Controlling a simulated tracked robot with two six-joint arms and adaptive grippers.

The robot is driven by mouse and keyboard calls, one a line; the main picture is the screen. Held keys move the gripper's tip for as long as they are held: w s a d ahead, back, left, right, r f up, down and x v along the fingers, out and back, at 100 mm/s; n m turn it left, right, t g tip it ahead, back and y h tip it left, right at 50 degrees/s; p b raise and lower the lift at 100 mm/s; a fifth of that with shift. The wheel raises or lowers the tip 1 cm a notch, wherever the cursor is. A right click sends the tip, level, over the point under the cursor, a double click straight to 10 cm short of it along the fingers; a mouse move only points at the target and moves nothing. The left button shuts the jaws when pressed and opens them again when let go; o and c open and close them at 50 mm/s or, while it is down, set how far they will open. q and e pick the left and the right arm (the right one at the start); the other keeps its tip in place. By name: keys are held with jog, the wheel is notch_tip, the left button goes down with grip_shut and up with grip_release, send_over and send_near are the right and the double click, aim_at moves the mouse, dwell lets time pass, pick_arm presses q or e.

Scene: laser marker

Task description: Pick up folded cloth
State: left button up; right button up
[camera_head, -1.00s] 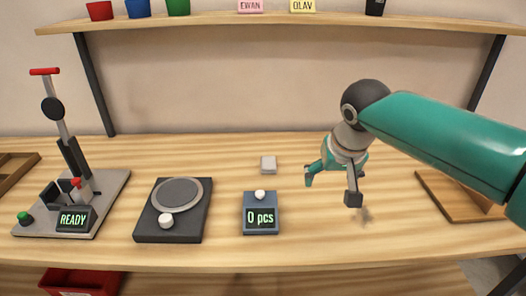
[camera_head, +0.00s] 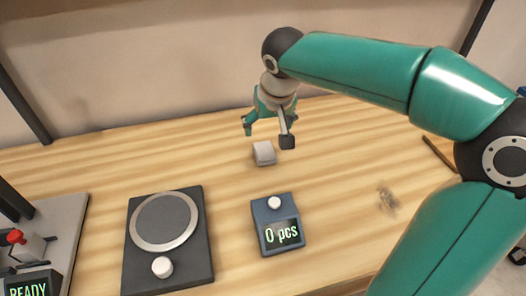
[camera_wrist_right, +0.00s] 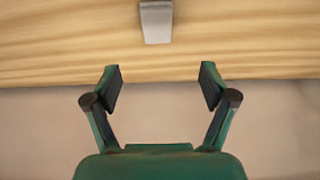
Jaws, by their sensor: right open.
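The folded cloth (camera_head: 264,153) is a small pale grey block lying flat on the wooden bench, behind the counter box. It also shows in the right wrist view (camera_wrist_right: 156,22) at the top edge, partly cut off. My right gripper (camera_head: 268,134) is above and just behind the cloth, apart from it. In the right wrist view my right gripper (camera_wrist_right: 160,82) has its two fingers spread with nothing between them. The cloth lies beyond the fingertips there. My left gripper is in no view.
A counter box (camera_head: 272,238) reading "0 pcs" stands in front of the cloth. A black device with a round plate (camera_head: 165,221) is left of it, and a lever press base (camera_head: 62,222) is at far left. Bench around the cloth is clear.

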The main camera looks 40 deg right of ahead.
jog(key=b, duration=0.1)
send_over(265, 150)
jog(key=s+a, duration=0.1)
jog(key=s, duration=0.1)
jog(key=f, duration=0.7)
jog(key=shift+w+a, duration=0.15)
jog(key=shift+w, duration=0.05)
jog(key=shift+s+b+x, duration=0.1)
jog(key=shift+b+x, duration=0.1)
jog(key=shift+x, duration=1.1)
jog(key=shift+s+b+x, duration=0.15)
jog(key=shift+x, duration=1.15)
jog(key=shift+f, duration=0.1)
jog(key=c, duration=1.1)
jog(key=shift+c, duration=0.2)
notch_tip(265, 150, up, 20)
jog(key=p, duration=0.4)
jog(key=shift+p, duration=0.3)
